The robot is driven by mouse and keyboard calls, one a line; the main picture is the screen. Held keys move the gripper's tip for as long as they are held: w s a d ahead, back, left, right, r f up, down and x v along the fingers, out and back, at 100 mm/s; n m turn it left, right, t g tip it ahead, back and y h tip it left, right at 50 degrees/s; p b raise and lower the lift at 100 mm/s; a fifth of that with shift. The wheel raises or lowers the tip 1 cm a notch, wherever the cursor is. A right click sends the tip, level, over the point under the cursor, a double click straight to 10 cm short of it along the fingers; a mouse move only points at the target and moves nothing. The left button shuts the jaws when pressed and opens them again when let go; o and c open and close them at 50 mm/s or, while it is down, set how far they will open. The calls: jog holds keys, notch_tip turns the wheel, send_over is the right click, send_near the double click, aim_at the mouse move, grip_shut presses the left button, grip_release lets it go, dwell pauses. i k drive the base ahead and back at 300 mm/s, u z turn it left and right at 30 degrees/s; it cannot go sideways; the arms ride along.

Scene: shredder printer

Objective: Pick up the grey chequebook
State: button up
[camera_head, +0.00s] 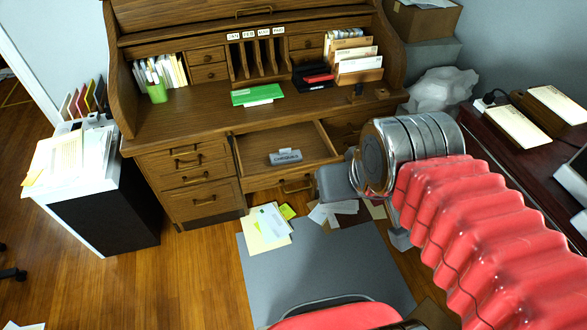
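The grey chequebook (285,157), marked with a word like "CHEQUES", lies inside the open drawer (312,142) of the wooden roll-top desk. My arm reaches in from the right with a red ribbed sleeve and a silver wrist. My gripper (335,183) is at the end of the wrist, just right of and below the chequebook in the picture, apart from it. Only a grey block of the gripper shows, and its fingers cannot be made out.
Papers (268,228) lie on the grey floor mat (320,270). A black and white cabinet (105,200) stands left, a dark red table (515,155) right.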

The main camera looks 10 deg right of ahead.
aim_at(285, 156)
jog(key=z, duration=1.8)
jog(key=i, duration=1.6)
jog(key=u, duration=0.05)
